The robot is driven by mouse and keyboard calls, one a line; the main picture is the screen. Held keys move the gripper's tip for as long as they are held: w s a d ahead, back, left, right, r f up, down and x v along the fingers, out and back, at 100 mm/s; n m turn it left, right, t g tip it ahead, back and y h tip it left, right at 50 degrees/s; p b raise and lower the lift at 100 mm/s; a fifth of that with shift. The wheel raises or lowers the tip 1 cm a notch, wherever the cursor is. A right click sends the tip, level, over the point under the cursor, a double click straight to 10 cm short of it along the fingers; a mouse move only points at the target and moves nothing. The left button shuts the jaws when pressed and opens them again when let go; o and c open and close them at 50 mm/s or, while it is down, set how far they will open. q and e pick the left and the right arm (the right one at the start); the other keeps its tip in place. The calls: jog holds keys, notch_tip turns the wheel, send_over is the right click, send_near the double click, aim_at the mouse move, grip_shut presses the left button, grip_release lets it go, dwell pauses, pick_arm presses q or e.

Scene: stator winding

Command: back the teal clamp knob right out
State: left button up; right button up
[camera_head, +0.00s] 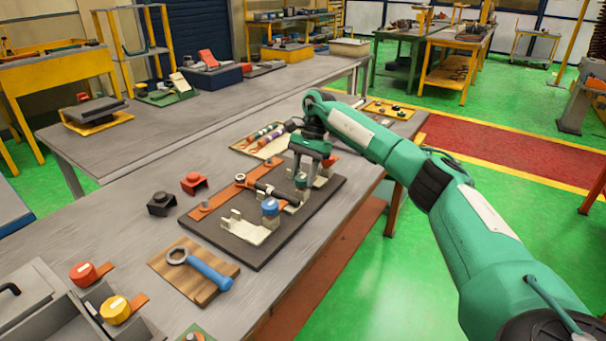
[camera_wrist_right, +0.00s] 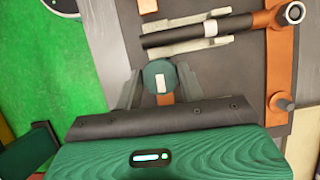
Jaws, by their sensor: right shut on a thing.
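The teal clamp knob (camera_wrist_right: 158,76) is round with a white mark on top. In the right wrist view it sits between the two fingers of my right gripper (camera_wrist_right: 160,88), which is shut on it. In the head view my right gripper (camera_head: 301,182) points down over the far part of the dark fixture board (camera_head: 262,248), and the teal knob (camera_head: 300,180) shows small between the fingers. A dark rod (camera_wrist_right: 185,35) lies in a pale cradle beside the knob. My left gripper is not in view.
A blue knob (camera_head: 270,206) stands on a pale bracket (camera_head: 243,229) on the same board. A blue-handled ring tool (camera_head: 210,270) lies on a wooden block in front. Red and black blocks stand left of the board. The bench edge lies to the right.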

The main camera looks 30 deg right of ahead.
jog(key=o, duration=1)
jog(key=shift+d+f, duration=0.1)
jog(key=shift+f, duration=0.15)
jog(key=shift+r, duration=0.15)
jog(key=shift+r, duration=0.15)
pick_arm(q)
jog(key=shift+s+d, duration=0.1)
pick_arm(e)
jog(key=v, duration=1.3)
jog(key=shift+d+r, duration=0.15)
jog(key=shift+d, duration=0.05)
